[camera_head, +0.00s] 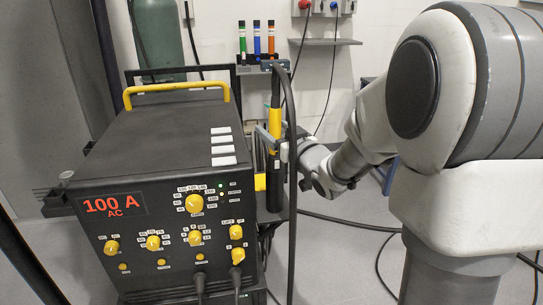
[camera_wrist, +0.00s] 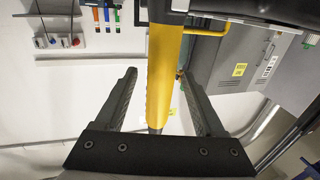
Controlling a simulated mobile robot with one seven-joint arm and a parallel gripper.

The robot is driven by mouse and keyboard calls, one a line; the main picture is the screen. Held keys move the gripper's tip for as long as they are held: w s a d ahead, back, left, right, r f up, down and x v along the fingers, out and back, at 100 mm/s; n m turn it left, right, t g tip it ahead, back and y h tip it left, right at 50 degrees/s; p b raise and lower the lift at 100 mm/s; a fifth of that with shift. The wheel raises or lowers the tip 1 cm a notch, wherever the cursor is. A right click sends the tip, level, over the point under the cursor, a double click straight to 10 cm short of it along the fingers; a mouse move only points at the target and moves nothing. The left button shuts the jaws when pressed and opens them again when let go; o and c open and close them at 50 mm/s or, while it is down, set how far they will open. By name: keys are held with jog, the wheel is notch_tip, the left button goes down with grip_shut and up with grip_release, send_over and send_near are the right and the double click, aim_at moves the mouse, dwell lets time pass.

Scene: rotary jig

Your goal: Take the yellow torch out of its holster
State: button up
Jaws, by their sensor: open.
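The yellow torch (camera_head: 275,120) stands upright in a holder at the right side of the welding machine. In the wrist view the yellow torch handle (camera_wrist: 162,75) runs lengthwise between my fingers. My gripper (camera_wrist: 157,76) is open, one finger on each side of the handle, with visible gaps. In the head view my gripper (camera_head: 270,138) reaches the torch from the right. The holster is hard to make out; the torch's dark lower part and hanging cable partly cover that area.
The welding machine (camera_head: 150,140) with a yellow top handle stands close on the left. A black cable (camera_head: 292,200) hangs beside the torch. A rack of green, blue and orange tubes (camera_head: 257,40) is behind. Open floor (camera_head: 335,260) lies at the lower right.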

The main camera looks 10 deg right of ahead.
jog(key=shift+c, duration=0.2)
jog(key=shift+s, duration=0.1)
grip_shut()
jog(key=shift+r, duration=0.1)
jog(key=shift+r, duration=0.1)
notch_tip(320, 180, up, 18)
jog(key=p, duration=0.6)
